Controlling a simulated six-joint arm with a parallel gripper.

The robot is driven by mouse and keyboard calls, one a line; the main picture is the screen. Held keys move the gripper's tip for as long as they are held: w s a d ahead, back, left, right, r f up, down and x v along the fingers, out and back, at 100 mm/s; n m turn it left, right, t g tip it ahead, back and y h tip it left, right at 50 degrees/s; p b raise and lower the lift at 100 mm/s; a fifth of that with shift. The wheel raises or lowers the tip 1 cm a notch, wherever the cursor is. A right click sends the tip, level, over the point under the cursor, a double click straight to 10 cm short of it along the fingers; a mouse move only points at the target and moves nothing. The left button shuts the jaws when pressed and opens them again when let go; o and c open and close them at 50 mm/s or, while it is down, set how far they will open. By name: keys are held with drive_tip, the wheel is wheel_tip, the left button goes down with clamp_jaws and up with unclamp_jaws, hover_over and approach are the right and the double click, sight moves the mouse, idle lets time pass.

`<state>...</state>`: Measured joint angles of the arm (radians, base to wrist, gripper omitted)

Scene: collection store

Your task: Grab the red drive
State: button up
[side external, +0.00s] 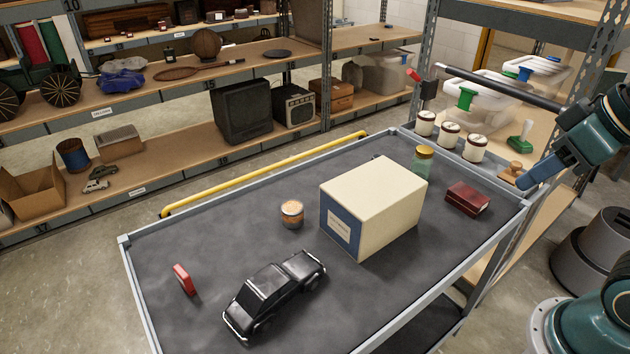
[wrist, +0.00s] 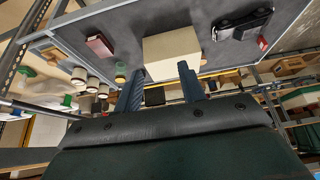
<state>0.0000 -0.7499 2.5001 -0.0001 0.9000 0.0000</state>
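The red drive (side external: 184,279) is a small red block standing on the dark cart top at the left, apart from the other things. It also shows small near the right of the wrist view (wrist: 262,43). My gripper (side external: 524,186) is at the right, above the cart's right edge, far from the red drive. In the wrist view its two blue fingers (wrist: 161,72) are spread apart with nothing held between them.
A black toy car (side external: 272,291) stands just right of the drive. A raised rim (side external: 139,292) edges the cart.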

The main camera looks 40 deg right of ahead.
drive_tip(key=w+a+r, duration=0.2)
drive_tip(key=w+a, duration=0.1)
drive_tip(key=w, duration=0.3)
drive_tip(key=w+a+r, duration=0.2)
drive_tip(key=w, duration=0.4)
drive_tip(key=n+g+y, duration=0.1)
drive_tip(key=n, duration=0.1)
hover_over(183, 276)
drive_tip(key=s, duration=0.4)
wheel_tip(183, 276, down, 20)
drive_tip(key=shift+d+f, duration=0.1)
drive_tip(key=shift+d, duration=0.3)
drive_tip(key=shift+x, duration=4.25)
